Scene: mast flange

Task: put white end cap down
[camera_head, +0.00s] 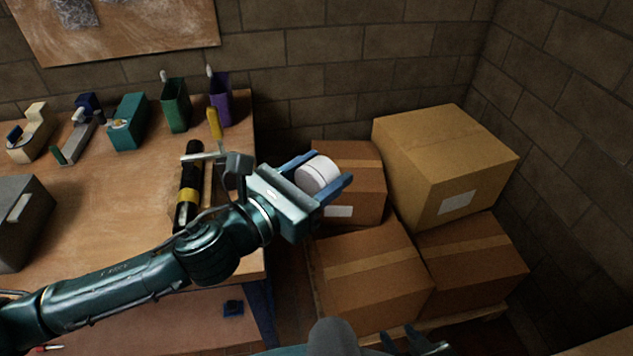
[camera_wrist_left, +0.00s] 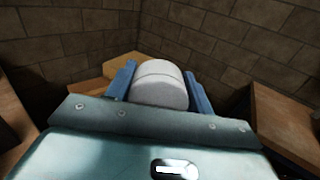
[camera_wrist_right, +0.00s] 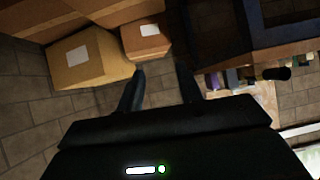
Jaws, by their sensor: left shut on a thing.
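The white end cap (camera_head: 316,175) is a short white cylinder between the blue fingers of my left gripper (camera_head: 331,168). The gripper is shut on it and holds it in the air, past the table's right edge and in front of the stacked cardboard boxes. In the left wrist view the end cap (camera_wrist_left: 160,85) sits between both fingers, with a seam line across it. My right gripper (camera_head: 415,341) shows at the bottom edge of the head view. In the right wrist view its fingers (camera_wrist_right: 161,88) are apart with nothing between them.
A wooden table (camera_head: 110,245) carries a black and yellow cylinder (camera_head: 188,185), a green holder (camera_head: 175,104), a purple holder (camera_head: 220,100) and a grey box (camera_head: 18,225). Cardboard boxes (camera_head: 370,275) fill the right side, against brick walls.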

